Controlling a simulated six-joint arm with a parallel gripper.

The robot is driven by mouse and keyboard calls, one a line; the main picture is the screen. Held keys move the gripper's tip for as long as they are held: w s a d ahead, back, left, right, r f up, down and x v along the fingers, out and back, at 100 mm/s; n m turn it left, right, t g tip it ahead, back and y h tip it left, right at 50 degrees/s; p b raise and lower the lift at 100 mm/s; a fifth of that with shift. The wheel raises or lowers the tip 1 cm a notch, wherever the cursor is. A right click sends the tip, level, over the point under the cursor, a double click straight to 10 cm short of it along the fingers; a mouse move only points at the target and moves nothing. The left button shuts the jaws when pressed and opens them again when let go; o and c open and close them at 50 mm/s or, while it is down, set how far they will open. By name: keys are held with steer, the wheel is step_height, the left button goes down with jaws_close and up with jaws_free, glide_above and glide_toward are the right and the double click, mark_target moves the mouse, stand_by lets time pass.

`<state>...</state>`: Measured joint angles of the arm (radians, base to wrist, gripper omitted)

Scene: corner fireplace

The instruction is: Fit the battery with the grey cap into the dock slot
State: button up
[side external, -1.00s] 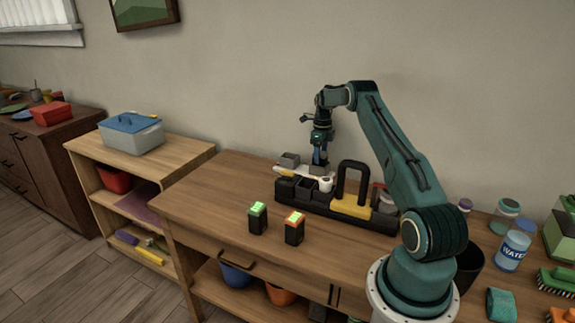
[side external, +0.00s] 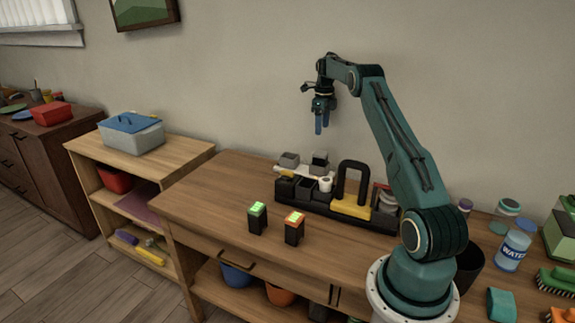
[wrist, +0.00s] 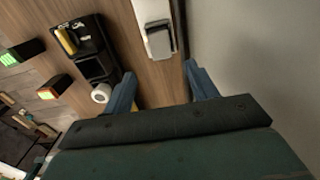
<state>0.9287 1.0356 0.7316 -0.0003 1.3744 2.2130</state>
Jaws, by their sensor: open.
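In the wrist view a grey block (wrist: 159,41) shows on a whitish piece (wrist: 150,10). I cannot tell which part is the dock slot or how deep the block sits. My gripper (side external: 322,125) is open and empty, well above the grey-topped block. Its two blue fingers (wrist: 162,92) are apart in the wrist view.
The black organiser (side external: 292,203) has compartments, a white roll (side external: 326,184) and a yellow piece (side external: 350,208) by a tall black handle (side external: 342,180). Two dark batteries, one green-topped (side external: 257,218) and one orange-capped (side external: 294,229), stand in front. The left tabletop is clear.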

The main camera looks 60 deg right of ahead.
steer(key=shift+r, duration=0.1)
stand_by(0.5)
steer(key=w+a+r+n+t+h, duration=0.1)
steer(key=w+a+r+n, duration=0.1)
steer(key=a+r+n, duration=0.7)
steer(key=w+a+r+n+t, duration=0.1)
steer(key=w+a+r+n, duration=0.15)
steer(key=a+r, duration=0.8)
steer(key=s+a+r+n+t, duration=0.1)
steer(key=s+a+n, duration=0.3)
steer(key=a, duration=0.5)
steer(key=s+a+r+n, duration=0.1)
steer(key=s+a+n, duration=0.1)
steer(key=a+n, duration=0.45)
steer(key=s+a+f+n+t, duration=0.1)
steer(key=s+a+f+n, duration=0.2)
steer(key=s+a+n, duration=0.4)
steer(key=s+a+f+n+t+y, duration=0.1)
steer(key=s+a+f+n, duration=0.2)
steer(key=s+a+n, duration=0.4)
steer(key=s+a, duration=0.2)
steer(key=s, duration=0.3)
steer(key=shift+a+t, duration=0.25)
steer(key=shift+t, duration=0.05)
